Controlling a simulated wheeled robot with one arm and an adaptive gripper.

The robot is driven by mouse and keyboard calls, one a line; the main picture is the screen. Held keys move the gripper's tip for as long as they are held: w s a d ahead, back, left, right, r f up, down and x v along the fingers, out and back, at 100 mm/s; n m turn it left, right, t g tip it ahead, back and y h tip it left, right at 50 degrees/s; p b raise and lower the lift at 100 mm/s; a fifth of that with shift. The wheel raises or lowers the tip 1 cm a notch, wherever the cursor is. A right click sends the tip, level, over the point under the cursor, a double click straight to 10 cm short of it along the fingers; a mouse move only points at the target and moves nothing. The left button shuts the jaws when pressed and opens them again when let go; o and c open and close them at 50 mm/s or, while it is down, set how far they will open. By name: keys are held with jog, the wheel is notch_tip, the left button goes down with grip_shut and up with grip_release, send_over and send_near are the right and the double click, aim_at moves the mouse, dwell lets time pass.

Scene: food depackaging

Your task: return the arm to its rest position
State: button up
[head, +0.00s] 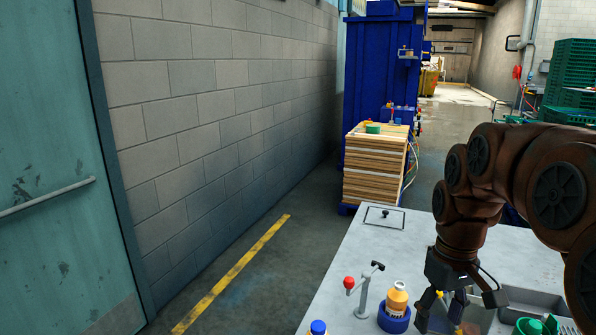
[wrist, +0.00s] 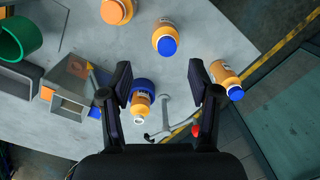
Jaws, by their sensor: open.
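My gripper (head: 458,308) hangs fingers-down over the grey worktop (head: 358,252) at the lower right of the head view. In the wrist view my gripper (wrist: 160,82) has its fingers wide apart, with nothing held between them. An orange bottle (head: 397,299) stands in a blue ring (head: 394,319) to the left of my gripper. In the wrist view this bottle (wrist: 140,106) shows between and beyond the fingers. My brown arm comes in from the right of the head view, bent downward.
A lever fixture with a red knob (head: 349,283) stands left of the bottle. Other orange bottles (wrist: 165,37) stand on the worktop. A grey bin (wrist: 72,82) is at left in the wrist view. A wooden stack (head: 373,175) stands behind; the floor at left is clear.

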jog(key=s+a+f+m, duration=0.1)
jog(key=s+a+f, duration=0.2)
jog(key=s, duration=0.8)
jog(key=s+a+f+m+g, duration=0.1)
jog(key=s+a+f, duration=0.2)
jog(key=s+f, duration=0.3)
jog(key=s, duration=0.4)
jog(key=shift+s+a+m, duration=0.25)
jog(key=shift+s+m, duration=0.15)
dwell(0.6)
